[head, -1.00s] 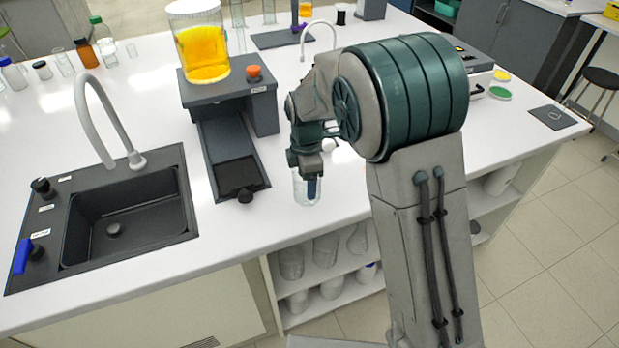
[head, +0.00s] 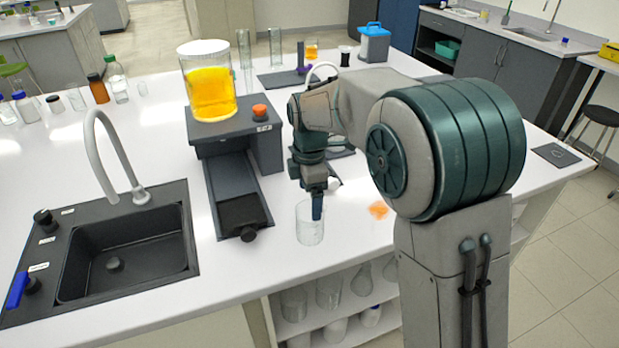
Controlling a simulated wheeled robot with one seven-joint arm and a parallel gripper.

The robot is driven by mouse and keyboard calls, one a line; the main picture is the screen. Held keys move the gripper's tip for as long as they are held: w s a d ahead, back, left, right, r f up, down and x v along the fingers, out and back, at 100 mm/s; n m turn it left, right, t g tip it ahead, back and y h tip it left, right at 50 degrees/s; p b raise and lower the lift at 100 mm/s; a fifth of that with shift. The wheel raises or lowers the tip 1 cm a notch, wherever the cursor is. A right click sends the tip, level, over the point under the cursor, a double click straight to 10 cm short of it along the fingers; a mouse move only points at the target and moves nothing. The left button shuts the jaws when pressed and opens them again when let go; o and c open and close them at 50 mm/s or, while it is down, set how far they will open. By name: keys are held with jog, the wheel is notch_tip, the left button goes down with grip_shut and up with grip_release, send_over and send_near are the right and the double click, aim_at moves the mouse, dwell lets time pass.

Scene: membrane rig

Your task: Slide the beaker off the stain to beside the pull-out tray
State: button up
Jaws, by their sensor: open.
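The clear glass beaker (head: 309,229) stands upright on the white bench near its front edge. It is to the right of the dark pull-out tray (head: 224,187), with a strip of bare bench between them. The orange stain (head: 378,210) lies on the bench to the right of the beaker, clear of it. My gripper (head: 317,207) points down at the beaker, its blue-tipped finger overlapping the upper part of the glass. It is open. Whether the finger is inside the beaker or touches it, I cannot tell.
The tray extends from a grey rig carrying a tank of yellow liquid (head: 211,93). A black sink (head: 120,255) with a curved tap is at the left. Several bottles stand at the back left. Open shelves with glassware lie below the bench edge.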

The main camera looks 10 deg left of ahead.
notch_tip(320, 180, up, 6)
jog(key=shift+f, duration=0.1)
dwell(0.5)
